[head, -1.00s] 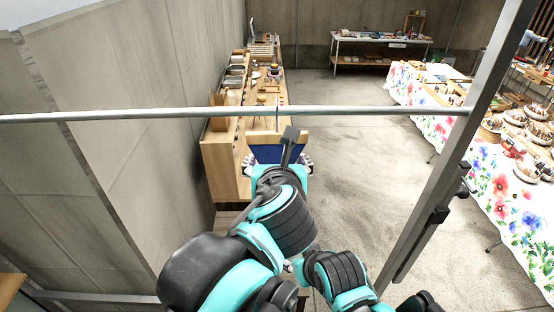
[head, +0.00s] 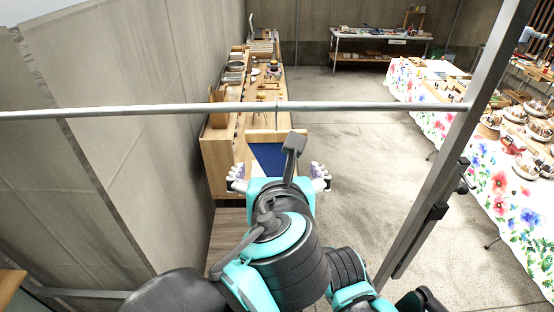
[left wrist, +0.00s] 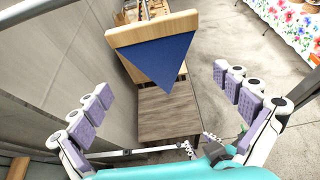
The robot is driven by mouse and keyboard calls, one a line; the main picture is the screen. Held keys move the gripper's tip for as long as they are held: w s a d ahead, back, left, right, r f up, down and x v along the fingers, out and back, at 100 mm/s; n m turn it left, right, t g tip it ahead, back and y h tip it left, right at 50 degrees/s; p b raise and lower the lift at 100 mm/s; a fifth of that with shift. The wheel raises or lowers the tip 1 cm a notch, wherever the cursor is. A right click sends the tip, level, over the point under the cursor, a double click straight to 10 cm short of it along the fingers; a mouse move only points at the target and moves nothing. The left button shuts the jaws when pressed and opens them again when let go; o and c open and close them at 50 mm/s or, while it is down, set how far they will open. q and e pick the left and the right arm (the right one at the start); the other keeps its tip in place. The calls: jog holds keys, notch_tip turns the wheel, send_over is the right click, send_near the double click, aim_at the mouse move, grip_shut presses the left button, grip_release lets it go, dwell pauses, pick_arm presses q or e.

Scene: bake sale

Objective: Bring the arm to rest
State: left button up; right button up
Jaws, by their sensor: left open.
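My left gripper (head: 278,172) is in the lower middle of the head view, its fingers spread wide. In the left wrist view, the open fingers of my left gripper (left wrist: 162,82) stand either side of an empty gap. A dark blue cloth (head: 268,157) hangs as a triangle over the end of a wooden counter. The cloth also shows in the left wrist view (left wrist: 163,60), beyond the fingers and apart from them. Small pale and purple parts near the bottom of the left wrist view may be my right gripper; its opening is unclear.
The wooden counter (head: 222,160) runs along the left wall with trays and small items. A metal bar (head: 150,113) crosses the head view, joined to a slanted post (head: 440,165). A flowered table (head: 500,190) stands at right. Floor between is clear.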

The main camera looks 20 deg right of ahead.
pick_arm(q)
jog(key=v, duration=0.4)
jog(key=w+a+f+n+g+y+b, duration=0.15)
jog(key=a+f+n+b, duration=0.5)
jog(key=f, duration=0.65)
jog(key=w+a+f+n+g+y+b, duration=0.15)
jog(key=a+f+n+b, duration=0.45)
jog(key=f, duration=0.6)
jog(key=w+a+f+n+y+b, duration=0.15)
jog(key=a+f+n+b, duration=0.5)
jog(key=f, duration=0.65)
jog(key=s+a+f+n+b, duration=0.1)
jog(key=a+f+n+b, duration=0.2)
jog(key=f+n+b, duration=0.3)
jog(key=s+a+f+n+g+b, duration=0.1)
jog(key=a+f+n+b, duration=0.3)
jog(key=f, duration=1)
jog(key=s+a+f+n+g+b, duration=0.1)
jog(key=a+f+n+b, duration=0.2)
jog(key=f+n+b, duration=0.7)
jog(key=shift+a+f+h, duration=0.35)
jog(key=shift+f+h, duration=0.1)
jog(key=shift+f, duration=0.15)
jog(key=shift+s, duration=0.15)
